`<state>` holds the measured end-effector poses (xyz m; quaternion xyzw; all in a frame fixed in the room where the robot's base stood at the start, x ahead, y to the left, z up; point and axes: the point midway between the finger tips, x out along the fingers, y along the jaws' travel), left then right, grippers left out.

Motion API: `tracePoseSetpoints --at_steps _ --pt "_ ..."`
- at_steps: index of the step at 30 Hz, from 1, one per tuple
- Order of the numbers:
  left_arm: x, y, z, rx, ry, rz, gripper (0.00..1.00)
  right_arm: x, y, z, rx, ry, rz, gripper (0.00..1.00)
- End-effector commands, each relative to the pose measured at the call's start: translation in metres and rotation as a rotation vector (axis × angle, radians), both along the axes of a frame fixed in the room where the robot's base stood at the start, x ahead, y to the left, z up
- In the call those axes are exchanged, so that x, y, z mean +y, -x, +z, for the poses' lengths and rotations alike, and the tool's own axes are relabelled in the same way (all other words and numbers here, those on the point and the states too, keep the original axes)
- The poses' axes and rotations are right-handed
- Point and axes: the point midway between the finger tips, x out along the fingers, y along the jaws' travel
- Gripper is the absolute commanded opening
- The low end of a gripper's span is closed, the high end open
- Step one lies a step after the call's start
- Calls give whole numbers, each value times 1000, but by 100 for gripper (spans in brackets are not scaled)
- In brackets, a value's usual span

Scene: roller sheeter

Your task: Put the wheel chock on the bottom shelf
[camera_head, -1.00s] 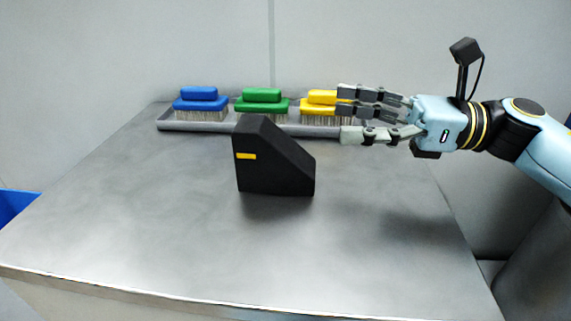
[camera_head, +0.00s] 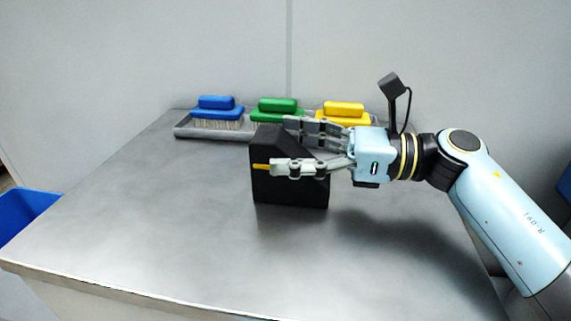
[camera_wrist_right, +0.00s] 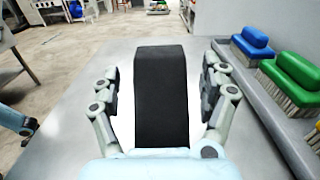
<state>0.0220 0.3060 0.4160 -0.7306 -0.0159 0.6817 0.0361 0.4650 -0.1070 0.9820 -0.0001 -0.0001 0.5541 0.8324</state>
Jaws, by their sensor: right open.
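The wheel chock (camera_head: 290,190) is a black wedge with a yellow mark, standing on the metal table. My right gripper (camera_head: 292,146) is open around its upper part, with fingers on the near and far sides. In the right wrist view the chock (camera_wrist_right: 160,95) lies between the two sets of fingers (camera_wrist_right: 160,90), with visible gaps on both sides. The fingers hide part of the chock in the head view. No bottom shelf can be made out, and my left gripper is not in the head view.
A grey tray (camera_head: 184,132) at the table's back holds a blue brush (camera_head: 217,110), a green brush (camera_head: 276,108) and a yellow brush (camera_head: 343,113). A blue bin (camera_head: 22,215) stands left of the table (camera_head: 130,235). The table's front and left are clear.

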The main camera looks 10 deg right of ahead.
Motion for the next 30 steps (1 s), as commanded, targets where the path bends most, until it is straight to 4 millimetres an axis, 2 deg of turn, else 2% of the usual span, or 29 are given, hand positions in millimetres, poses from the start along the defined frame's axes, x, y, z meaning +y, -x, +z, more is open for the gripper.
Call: tracePoseSetpoints --at_steps 8,26,30 --pt "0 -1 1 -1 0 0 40 4 -2 -1 1 2 -1 79" --pt "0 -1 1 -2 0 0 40 4 -2 -1 1 1 -1 0" --pt "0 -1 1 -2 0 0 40 4 -2 0 -1 -1 -1 0"
